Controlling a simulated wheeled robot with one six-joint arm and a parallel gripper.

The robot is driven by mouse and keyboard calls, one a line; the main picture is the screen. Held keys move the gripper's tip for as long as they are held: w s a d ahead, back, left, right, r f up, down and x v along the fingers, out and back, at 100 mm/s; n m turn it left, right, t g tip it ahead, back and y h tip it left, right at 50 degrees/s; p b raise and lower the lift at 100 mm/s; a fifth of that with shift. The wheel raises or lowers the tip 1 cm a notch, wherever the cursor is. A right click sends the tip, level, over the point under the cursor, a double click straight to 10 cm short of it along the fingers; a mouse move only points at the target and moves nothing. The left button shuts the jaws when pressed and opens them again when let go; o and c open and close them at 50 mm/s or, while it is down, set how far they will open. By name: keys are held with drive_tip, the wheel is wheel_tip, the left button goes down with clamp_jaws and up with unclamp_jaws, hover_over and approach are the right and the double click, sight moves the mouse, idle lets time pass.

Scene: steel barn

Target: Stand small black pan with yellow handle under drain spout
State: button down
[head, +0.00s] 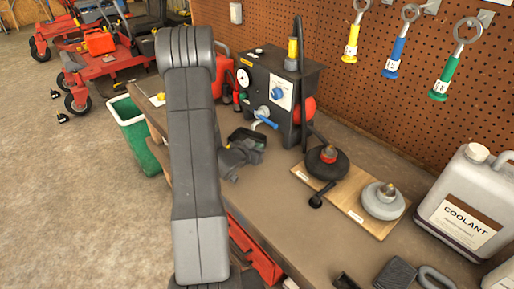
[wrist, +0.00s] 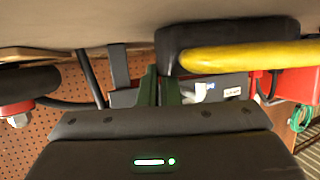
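The small black pan (head: 248,138) sits on the bench, below and in front of the drain spout (head: 262,122) on the black machine. In the wrist view, which looks upside down, the pan (wrist: 195,38) is close up, with its yellow handle (wrist: 255,55) running off to the right. In the head view my arm hides where the handle would lie. My gripper (head: 240,154) is at the near side of the pan. In the wrist view its two green fingers (wrist: 161,88) stand a little apart, beside the pan's end, with no object visible between them.
The black machine (head: 275,85) carries a gauge and blue knobs. To its right, a dark round part (head: 327,163) and a grey one (head: 383,201) stand on a wooden board (head: 353,210). A coolant jug (head: 465,205) is at far right. A green bin (head: 135,138) stands left of the bench.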

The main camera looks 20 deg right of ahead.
drive_tip(key=c, duration=1.6)
unclamp_jaws()
drive_tip(key=shift+o, duration=0.2)
drive_tip(key=b+v, duration=0.2)
drive_tip(key=v, duration=1.1)
drive_tip(key=shift+s+a, duration=0.3)
drive_tip(key=p+x, duration=0.2)
drive_tip(key=x, duration=1.1)
drive_tip(key=shift+w+d, duration=0.3)
drive_tip(key=shift+d, duration=0.05)
drive_tip(key=shift+r+p, duration=0.5)
drive_tip(key=shift+p, duration=0.15)
drive_tip(key=shift+s+a, duration=0.1)
drive_tip(key=shift+a, duration=0.3)
